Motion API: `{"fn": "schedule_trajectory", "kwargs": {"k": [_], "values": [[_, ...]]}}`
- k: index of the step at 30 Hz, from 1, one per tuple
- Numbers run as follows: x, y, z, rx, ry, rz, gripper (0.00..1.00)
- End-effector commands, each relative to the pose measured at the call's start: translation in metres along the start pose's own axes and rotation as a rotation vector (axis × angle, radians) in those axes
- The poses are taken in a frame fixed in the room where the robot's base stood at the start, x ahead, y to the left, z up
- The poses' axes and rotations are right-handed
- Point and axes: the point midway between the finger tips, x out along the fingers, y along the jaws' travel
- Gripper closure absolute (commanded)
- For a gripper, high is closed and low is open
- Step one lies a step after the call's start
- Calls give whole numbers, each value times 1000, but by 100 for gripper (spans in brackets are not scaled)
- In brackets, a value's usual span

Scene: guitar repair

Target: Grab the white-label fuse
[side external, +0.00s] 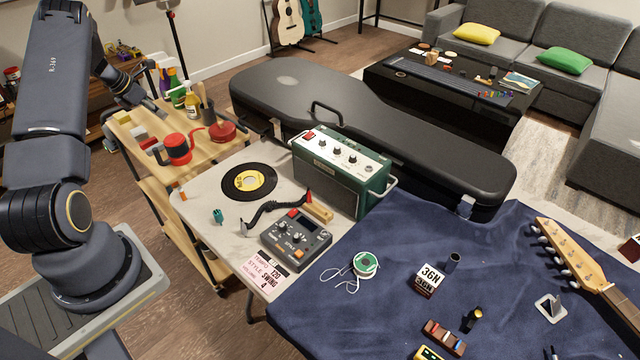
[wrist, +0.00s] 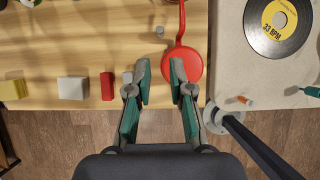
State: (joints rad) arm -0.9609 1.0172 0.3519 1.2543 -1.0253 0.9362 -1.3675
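I cannot pick out the white-label fuse for certain in either view; no readable white fuse label shows. My gripper (wrist: 160,72) is open and empty, with its two green-padded fingers apart over the front edge of the wooden cart top (wrist: 60,40). In the side view my gripper (side external: 150,108) hangs above the left part of the cart. A small grey piece (wrist: 127,76) shows beside the left finger, partly hidden. A red block (wrist: 107,86), a white block (wrist: 72,88) and a yellow block (wrist: 13,90) lie left of it.
A red round thing (wrist: 184,62) with a red strip lies behind the right fingertip. Spray bottles (side external: 180,88) stand at the cart's back. A pale table with a record (side external: 249,181) adjoins on the right. A dark cylinder (side external: 453,262) and a gold-banded one (side external: 473,318) stand on blue cloth.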

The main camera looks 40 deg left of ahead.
Motion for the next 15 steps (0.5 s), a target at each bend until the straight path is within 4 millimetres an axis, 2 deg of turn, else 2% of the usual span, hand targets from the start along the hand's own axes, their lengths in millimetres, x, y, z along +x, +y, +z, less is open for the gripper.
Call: {"fn": "schedule_trajectory", "kwargs": {"k": [3,9,15], "values": [[31,-2,-1,1,3,-5,79],[73,-1,0,3,2,-2,79],[92,-1,1,2,0,-1,79]]}}
